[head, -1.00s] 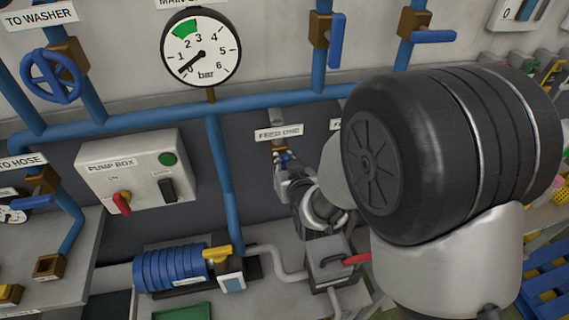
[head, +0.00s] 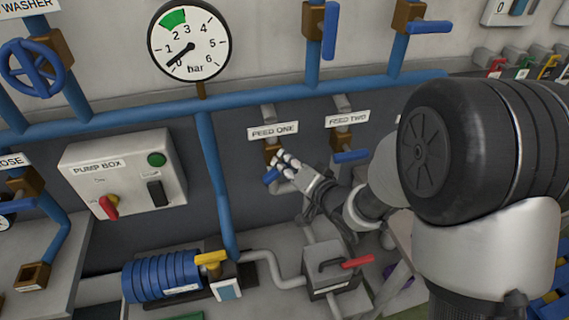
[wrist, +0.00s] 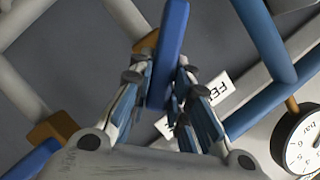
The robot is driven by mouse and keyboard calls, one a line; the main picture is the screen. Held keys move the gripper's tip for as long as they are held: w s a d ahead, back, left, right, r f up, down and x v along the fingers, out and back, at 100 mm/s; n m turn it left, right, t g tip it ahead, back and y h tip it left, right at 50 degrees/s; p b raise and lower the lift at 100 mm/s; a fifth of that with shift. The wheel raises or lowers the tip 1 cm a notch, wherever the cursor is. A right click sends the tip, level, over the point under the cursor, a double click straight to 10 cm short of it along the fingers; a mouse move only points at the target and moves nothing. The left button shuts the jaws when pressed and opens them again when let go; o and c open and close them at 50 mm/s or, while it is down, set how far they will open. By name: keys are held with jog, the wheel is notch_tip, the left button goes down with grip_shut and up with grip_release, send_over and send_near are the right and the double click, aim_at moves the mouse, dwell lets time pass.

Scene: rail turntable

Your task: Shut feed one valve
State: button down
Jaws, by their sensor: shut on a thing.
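The feed one valve has a brown body (head: 272,146) under its FEED ONE label (head: 273,131). Its blue lever (head: 271,177) shows just left of my gripper's fingers in the head view. My gripper (head: 284,163) is at this valve, with its arm coming from the lower right. In the wrist view the blue lever (wrist: 168,45) runs between the two fingers of my gripper (wrist: 158,88), which is shut on it. The fingers and lever cover part of the valve body (wrist: 148,42) there.
The feed two valve (head: 345,142), with its blue lever (head: 350,156), is close on the right. The pump box (head: 122,183) is to the left. The blue pump (head: 160,277) and a red-handled grey box (head: 338,276) lie below.

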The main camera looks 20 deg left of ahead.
jog(key=m, duration=0.1)
jog(key=m+y, duration=0.1)
jog(key=f+m, duration=0.1)
jog(key=shift+w+d+y+b, duration=0.2)
jog(key=shift+d+y+b, duration=0.05)
jog(key=shift+y+b, duration=0.05)
jog(key=m, duration=0.1)
jog(key=m+y+b, duration=0.1)
jog(key=m, duration=0.1)
jog(key=shift+f+m+t+y, duration=0.3)
dwell(0.3)
jog(key=c, duration=1.5)
grip_release()
jog(key=v, duration=1.2)
jog(key=shift+f, duration=0.1)
